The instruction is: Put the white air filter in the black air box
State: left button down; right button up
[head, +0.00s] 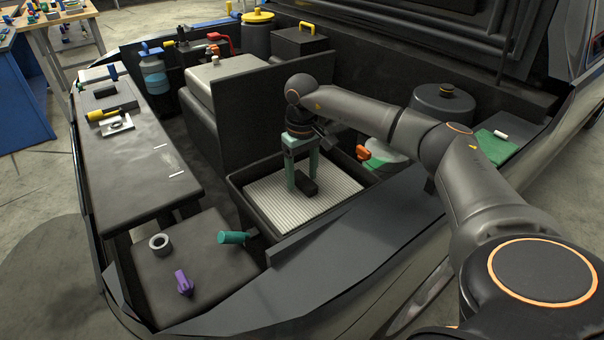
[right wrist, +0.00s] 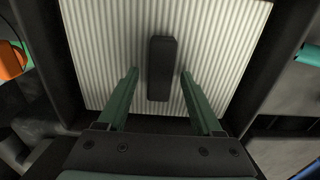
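The white pleated air filter (head: 268,198) lies inside the black air box (head: 242,206), with the box walls around it. It also fills the upper middle of the right wrist view (right wrist: 105,50). A black block-like handle (right wrist: 161,85) stands at its middle. My right gripper (head: 302,183) points down over the filter, its green fingers on either side of the handle. In the right wrist view (right wrist: 160,73) there is a gap between each finger and the handle, so it is open. How deep the filter sits is hard to tell. My left gripper is not in view.
A dark upright panel (head: 262,120) stands behind the box. An orange-handled part (head: 363,153) is at its right. A teal plug (head: 233,237), a grey ring (head: 160,243) and a purple knob (head: 183,283) lie on the ledge at front left.

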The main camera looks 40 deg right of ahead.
aim_at(301, 177)
notch_tip(301, 177, up, 12)
jog(key=p, duration=0.2)
jog(key=shift+r, duration=0.15)
dwell(0.5)
